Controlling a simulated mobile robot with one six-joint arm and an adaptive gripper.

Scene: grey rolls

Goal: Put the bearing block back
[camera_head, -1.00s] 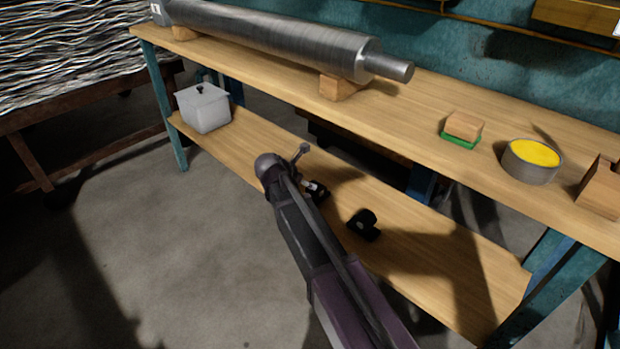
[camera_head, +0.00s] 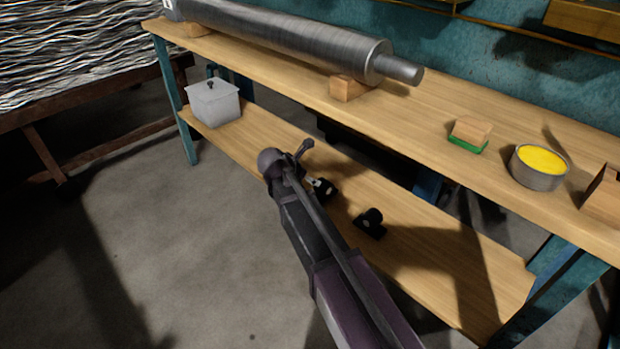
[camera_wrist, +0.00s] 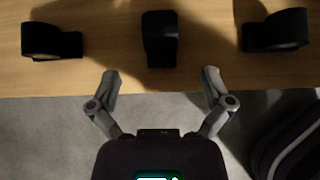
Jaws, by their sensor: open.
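Three black bearing blocks stand in a row on the wooden lower shelf in the wrist view: one at left (camera_wrist: 45,42), one in the middle (camera_wrist: 160,38) and one at right (camera_wrist: 278,32). Which one the task means cannot be told. My gripper (camera_wrist: 161,78) is open and empty. Its fingers are spread just short of the middle block, one to each side, with no contact visible. In the head view one black block (camera_head: 370,223) shows clear of my arm and another dark block (camera_head: 323,188) shows partly beside it.
The lower shelf (camera_head: 430,250) has a front edge over grey floor, and a lidded grey box (camera_head: 212,103) at its far left. On the bench above are a metal roll (camera_head: 300,45) on wooden blocks, a wood-and-green block (camera_head: 470,135) and a tin of yellow stuff (camera_head: 540,167).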

